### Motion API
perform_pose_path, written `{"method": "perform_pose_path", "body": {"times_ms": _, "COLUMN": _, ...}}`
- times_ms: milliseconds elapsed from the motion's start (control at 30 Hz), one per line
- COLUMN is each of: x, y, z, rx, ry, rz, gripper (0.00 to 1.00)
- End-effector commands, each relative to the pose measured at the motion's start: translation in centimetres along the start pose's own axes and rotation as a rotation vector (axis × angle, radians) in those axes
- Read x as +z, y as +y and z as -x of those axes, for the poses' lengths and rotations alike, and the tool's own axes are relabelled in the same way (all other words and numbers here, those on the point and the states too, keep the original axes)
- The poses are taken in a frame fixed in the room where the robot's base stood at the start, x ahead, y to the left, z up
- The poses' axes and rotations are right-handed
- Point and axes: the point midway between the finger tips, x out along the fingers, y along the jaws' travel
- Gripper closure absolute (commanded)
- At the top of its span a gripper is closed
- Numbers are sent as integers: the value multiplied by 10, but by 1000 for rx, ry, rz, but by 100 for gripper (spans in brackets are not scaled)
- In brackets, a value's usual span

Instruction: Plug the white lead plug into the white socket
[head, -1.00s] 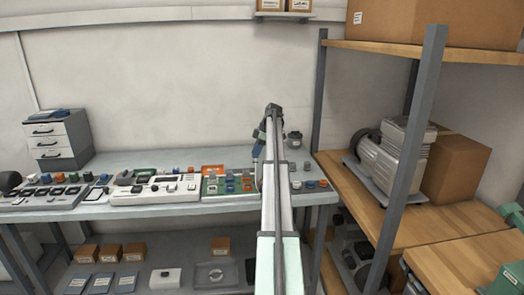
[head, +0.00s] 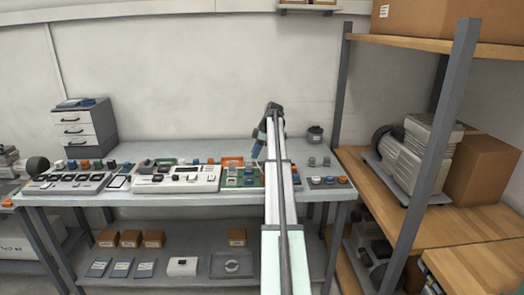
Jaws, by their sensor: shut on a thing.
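My gripper (head: 257,152) is small in the head view, pointing down over the bench beside the right part of the green board (head: 231,182). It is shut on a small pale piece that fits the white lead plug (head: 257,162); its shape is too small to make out. The green board carries several small blocks, some white, orange and blue. I cannot tell which one is the white socket. My arm hides the strip of bench just right of the board.
A white console (head: 178,180) and a grey panel (head: 72,182) stand left of the board on the bench (head: 160,150). Small round parts (head: 328,181) and a dark jar (head: 315,134) lie right of my arm. A shelf post (head: 339,110) stands at the bench's right end.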

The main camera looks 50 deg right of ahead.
Motion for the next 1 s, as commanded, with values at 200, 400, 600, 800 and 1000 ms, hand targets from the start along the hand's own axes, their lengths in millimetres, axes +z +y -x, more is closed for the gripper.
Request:
{"method": "perform_pose_path", "body": {"times_ms": 200, "x": -19, "y": -10, "z": -11, "rx": -1, "ry": 0, "rz": 1, "gripper": 100}}
{"method": "perform_pose_path", "body": {"times_ms": 400, "x": -36, "y": -18, "z": -21, "rx": -1, "ry": 0, "rz": 1, "gripper": 100}}
{"method": "perform_pose_path", "body": {"times_ms": 600, "x": -52, "y": -26, "z": -30, "rx": 0, "ry": 0, "rz": 1, "gripper": 100}}
{"method": "perform_pose_path", "body": {"times_ms": 800, "x": -69, "y": -34, "z": -39, "rx": -1, "ry": 0, "rz": 0, "gripper": 100}}
{"method": "perform_pose_path", "body": {"times_ms": 1000, "x": -86, "y": -42, "z": -49, "rx": -1, "ry": 0, "rz": 2, "gripper": 100}}
